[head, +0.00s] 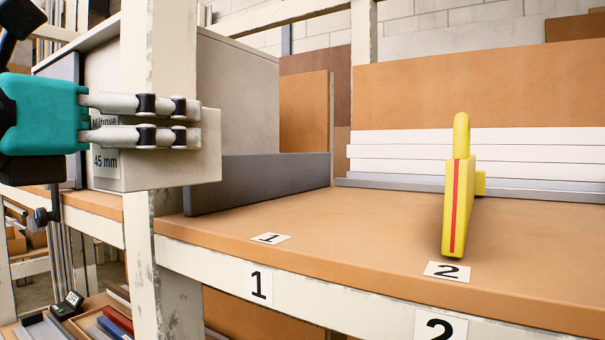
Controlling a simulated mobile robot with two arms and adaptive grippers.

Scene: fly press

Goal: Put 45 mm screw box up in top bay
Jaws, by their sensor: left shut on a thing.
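The 45 mm screw box (208,165) is a pale box with a label whose "45 mm" is legible, at the left of the head view. My left gripper (197,121), teal with pale fingers, is shut on it and covers part of its near face and label. The box is held upright in front of the white shelf post, above the front edge of the wooden shelf (360,240). I cannot tell whether it touches the post. Which bay is the top bay is not clear here. My right gripper is not in view.
A yellow tool (457,195) with a red stripe stands upright by the number 2 label (446,271). A grey divider (260,180) runs behind the number 1 label (270,238). White strips (480,150) lie at the back. The shelf between the labels is clear.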

